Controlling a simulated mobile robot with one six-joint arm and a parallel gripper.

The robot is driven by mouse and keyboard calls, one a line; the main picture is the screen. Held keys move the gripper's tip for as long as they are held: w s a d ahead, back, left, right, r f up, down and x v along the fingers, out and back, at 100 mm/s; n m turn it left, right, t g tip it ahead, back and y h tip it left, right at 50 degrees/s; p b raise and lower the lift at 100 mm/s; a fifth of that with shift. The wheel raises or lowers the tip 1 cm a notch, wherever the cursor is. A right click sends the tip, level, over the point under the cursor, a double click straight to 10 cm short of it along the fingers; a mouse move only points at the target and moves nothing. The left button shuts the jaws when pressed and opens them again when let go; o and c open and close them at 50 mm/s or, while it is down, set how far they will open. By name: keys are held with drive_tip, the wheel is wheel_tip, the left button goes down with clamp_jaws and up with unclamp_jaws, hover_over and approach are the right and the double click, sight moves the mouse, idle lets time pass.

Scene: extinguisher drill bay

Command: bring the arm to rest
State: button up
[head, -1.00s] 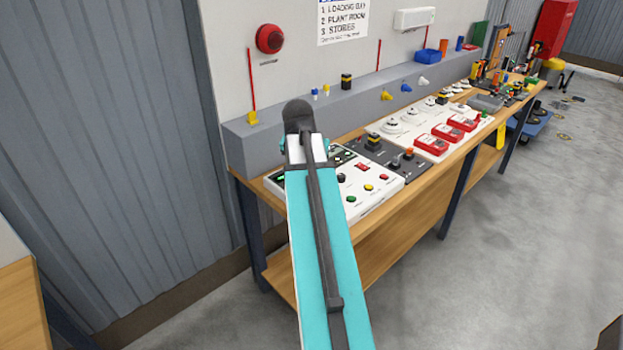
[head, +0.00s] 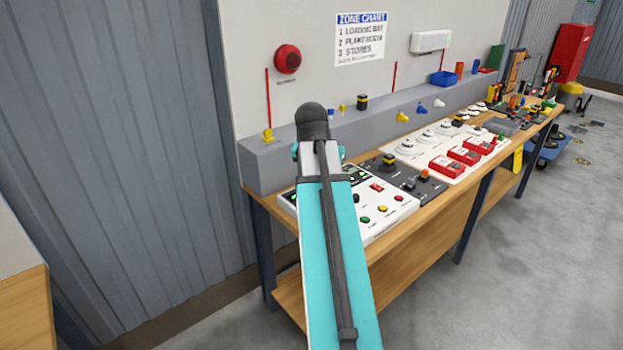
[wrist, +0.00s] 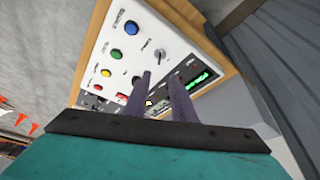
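My gripper (wrist: 160,76) shows in the wrist view as two dark fingers with a gap between them and nothing held. They point toward the white control panel (wrist: 127,45), which has blue, green, yellow and red buttons, a switch and a green-lit display. I cannot tell how far the fingertips are from the panel. In the head view my teal and white arm reaches forward over the near end of the bench, in front of the white panel (head: 381,222). The arm hides the gripper there.
The wooden bench (head: 408,239) runs away to the right with red boxes (head: 463,155), white round units and tools. A grey ledge (head: 262,170) and wall stand behind it. A corrugated wall is at left, with a wooden surface (head: 25,308) lower left.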

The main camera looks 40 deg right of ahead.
drive_tip(key=shift+w+a, duration=0.1)
drive_tip(key=w+a+f+n+g+y, duration=0.1)
drive_tip(key=a+f+n, duration=0.1)
drive_tip(key=a+f, duration=0.75)
drive_tip(key=a+f+n+g+y, duration=0.15)
drive_tip(key=a+f, duration=0.45)
drive_tip(key=f, duration=0.6)
drive_tip(key=w+a+f+n+g, duration=0.1)
drive_tip(key=a+f+n+g, duration=0.1)
drive_tip(key=a+f, duration=0.75)
drive_tip(key=s+a+f+n+g, duration=0.1)
drive_tip(key=s+a+f+n, duration=0.1)
drive_tip(key=s+a+f, duration=0.3)
drive_tip(key=s+a+f+n+g+y, duration=0.1)
drive_tip(key=s+a+f+n, duration=0.2)
drive_tip(key=s+a+f, duration=0.3)
drive_tip(key=s+a+f+n+g, duration=0.1)
drive_tip(key=s+a+f, duration=0.5)
drive_tip(key=s+f, duration=0.7)
drive_tip(key=shift+s+f+n+b, duration=0.45)
drive_tip(key=shift+f+n, duration=0.4)
drive_tip(key=shift+f, duration=1.15)
drive_tip(key=shift+y, duration=0.25)
drive_tip(key=shift+d, duration=0.1)
